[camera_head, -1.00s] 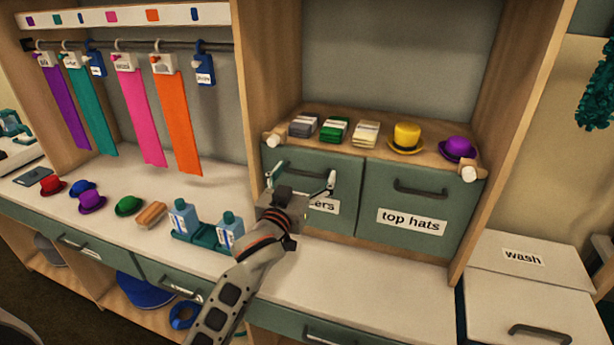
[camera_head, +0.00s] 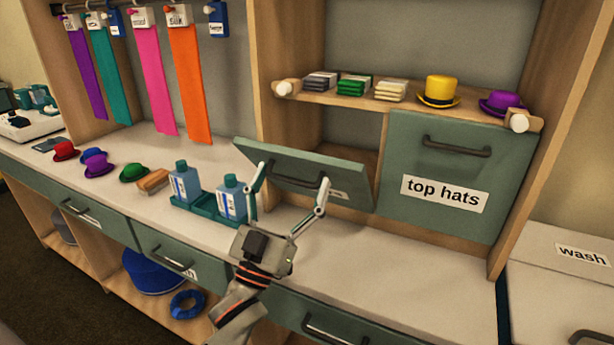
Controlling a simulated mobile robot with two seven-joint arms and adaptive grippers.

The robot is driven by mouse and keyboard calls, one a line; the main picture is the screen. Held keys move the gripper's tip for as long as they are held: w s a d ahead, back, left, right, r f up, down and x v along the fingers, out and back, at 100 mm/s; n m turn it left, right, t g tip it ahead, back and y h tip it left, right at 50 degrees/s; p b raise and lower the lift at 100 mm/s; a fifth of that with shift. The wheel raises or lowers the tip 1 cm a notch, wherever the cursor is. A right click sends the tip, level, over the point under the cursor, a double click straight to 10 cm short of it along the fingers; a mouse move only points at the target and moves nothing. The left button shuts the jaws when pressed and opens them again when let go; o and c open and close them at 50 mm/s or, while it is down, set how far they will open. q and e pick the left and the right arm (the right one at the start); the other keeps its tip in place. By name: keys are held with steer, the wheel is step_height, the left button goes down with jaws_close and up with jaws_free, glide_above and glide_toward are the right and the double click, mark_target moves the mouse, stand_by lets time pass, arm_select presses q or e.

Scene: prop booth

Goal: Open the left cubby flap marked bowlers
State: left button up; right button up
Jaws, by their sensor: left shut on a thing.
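The left cubby flap (camera_head: 300,163) is green and tilted outward, with its top edge away from the frame, so the dark cubby opening (camera_head: 352,148) shows above it. Its label is mostly hidden; only an edge shows, and I cannot read it. The dark bar handle (camera_head: 292,184) runs across the flap's outer face. My left gripper (camera_head: 289,187) is at this face, its two spread fingers at either end of the handle, holding it. The right flap, marked top hats (camera_head: 420,165), is closed. My right gripper is not in view.
Above the flaps, a shelf (camera_head: 425,110) holds folded cloths, a yellow hat (camera_head: 438,91) and a purple hat (camera_head: 501,103). Blue bottles (camera_head: 231,197) in a teal tray stand close left of my gripper. The counter (camera_head: 400,285) at front right is clear.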

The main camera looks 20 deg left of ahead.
arm_select(q)
steer(key=shift+t, duration=0.7)
steer(key=s+f+b, duration=0.1)
steer(key=f+b, duration=0.1)
steer(key=f, duration=0.3)
steer(key=s+f+b, duration=0.2)
steer(key=f+b, duration=0.1)
steer(key=f, duration=0.2)
steer(key=s+f+b, duration=0.2)
steer(key=f+b, duration=0.1)
steer(key=f, duration=0.2)
steer(key=shift+s, duration=0.1)
steer(key=shift+f+b, duration=0.3)
steer(key=shift+f, duration=0.55)
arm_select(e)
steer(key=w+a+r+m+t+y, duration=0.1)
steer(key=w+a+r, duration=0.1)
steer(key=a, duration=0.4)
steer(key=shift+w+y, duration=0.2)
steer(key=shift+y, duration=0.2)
